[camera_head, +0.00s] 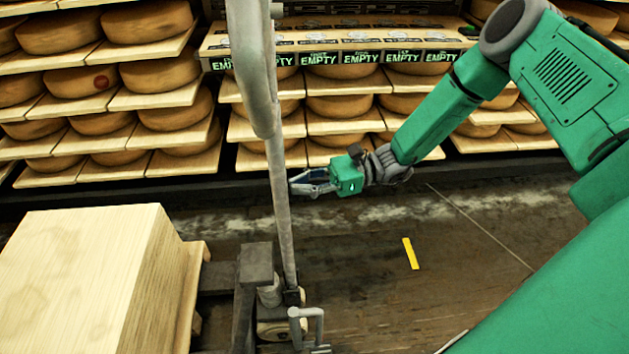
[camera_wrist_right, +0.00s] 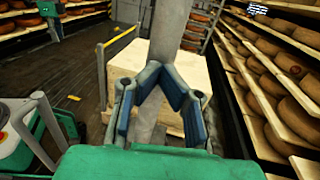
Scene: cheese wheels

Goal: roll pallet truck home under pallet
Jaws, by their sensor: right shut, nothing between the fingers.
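The pallet truck (camera_head: 246,292) stands at the lower middle of the head view, its tall grey handle (camera_head: 281,215) rising upright past the top edge. The wooden pallet (camera_head: 194,285) is left of it, under a pale block-shaped load (camera_head: 80,270). How far the forks reach under the pallet is hidden. My right gripper (camera_head: 294,184) is shut and empty, its fingertips just right of the handle; contact is unclear. In the right wrist view, the fingers (camera_wrist_right: 158,70) meet in front of the grey handle (camera_wrist_right: 166,35), with the load (camera_wrist_right: 125,75) behind. My left gripper is not in view.
Shelves of cheese wheels (camera_head: 155,75) line the back, with a row of boxes marked EMPTY (camera_head: 360,58) among them. A yellow floor strip (camera_head: 410,253) lies right of the truck. The floor there is clear.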

